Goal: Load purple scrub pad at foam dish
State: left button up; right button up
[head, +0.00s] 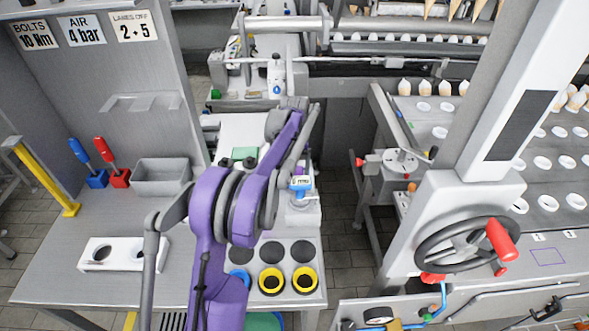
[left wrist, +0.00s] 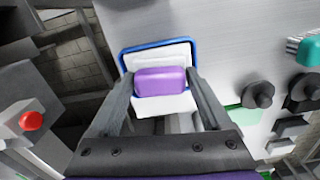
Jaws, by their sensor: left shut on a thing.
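The purple scrub pad (left wrist: 160,82) is a rounded block between the two fingers of my left gripper (left wrist: 162,84) in the left wrist view. The fingers are shut on its two sides. The foam dish (left wrist: 128,62), white inside with a blue rim, lies just beyond and beneath the pad. I cannot tell whether the pad touches it. My right gripper is not in view.
On the bench stand a grey bin (head: 162,177), blue and red brushes in holders (head: 118,178), a white block with holes (head: 128,253) and yellow rings (head: 271,281). A machine with a handwheel (head: 467,243) stands at the right. In the left wrist view, a teal brush (left wrist: 308,48) lies right.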

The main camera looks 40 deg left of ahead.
aim_at(295, 168)
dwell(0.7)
pick_arm(q)
jog(key=shift+r+p, duration=1.45)
jog(key=shift+r, duration=2.05)
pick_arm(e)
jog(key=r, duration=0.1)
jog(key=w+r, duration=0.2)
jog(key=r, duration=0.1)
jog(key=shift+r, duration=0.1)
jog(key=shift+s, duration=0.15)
